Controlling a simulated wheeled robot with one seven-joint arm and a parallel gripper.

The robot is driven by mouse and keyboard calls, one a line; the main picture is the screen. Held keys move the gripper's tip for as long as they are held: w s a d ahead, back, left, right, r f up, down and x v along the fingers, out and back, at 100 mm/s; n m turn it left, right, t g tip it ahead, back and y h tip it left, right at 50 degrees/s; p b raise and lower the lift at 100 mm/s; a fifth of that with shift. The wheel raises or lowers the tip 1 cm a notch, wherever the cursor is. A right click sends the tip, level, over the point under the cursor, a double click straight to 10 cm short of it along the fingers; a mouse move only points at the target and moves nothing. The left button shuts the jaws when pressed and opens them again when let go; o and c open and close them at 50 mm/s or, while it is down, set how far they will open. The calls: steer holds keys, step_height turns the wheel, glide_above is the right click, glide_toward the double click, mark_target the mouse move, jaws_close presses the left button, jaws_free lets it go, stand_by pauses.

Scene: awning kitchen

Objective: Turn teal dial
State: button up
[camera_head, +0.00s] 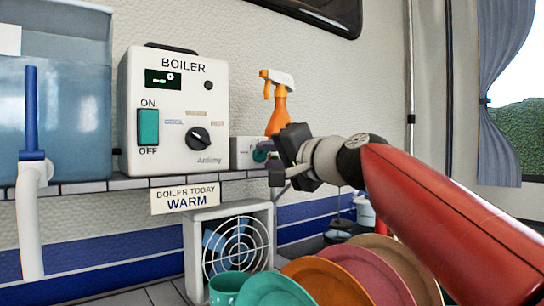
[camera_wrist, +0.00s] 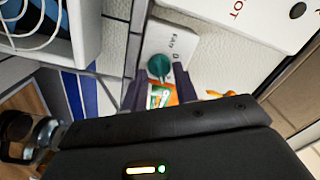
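The teal dial (camera_wrist: 158,66) is a round knob on a small white box (camera_wrist: 174,42) marked FAN in the wrist view. In the head view the white box (camera_head: 242,152) stands on the ledge right of the boiler, and the teal dial (camera_head: 260,156) shows partly at its right end, in front of my gripper (camera_head: 274,164). In the wrist view the two fingers of my gripper (camera_wrist: 160,86) are spread, with the dial between and just beyond their tips. I cannot tell whether a finger touches it. Nothing is held.
A boiler (camera_head: 170,100) with a teal switch and black knob stands left of the box. An orange spray bottle (camera_head: 278,108) stands close behind my gripper. A fan heater (camera_head: 235,245), a teal mug (camera_head: 228,287) and several coloured plates (camera_head: 330,280) are below.

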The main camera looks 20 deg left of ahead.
steer(key=b+v, duration=0.3)
steer(key=v, duration=0.4)
steer(key=shift+s+d, duration=0.2)
steer(key=shift+d, duration=0.15)
steer(key=shift+d, duration=0.1)
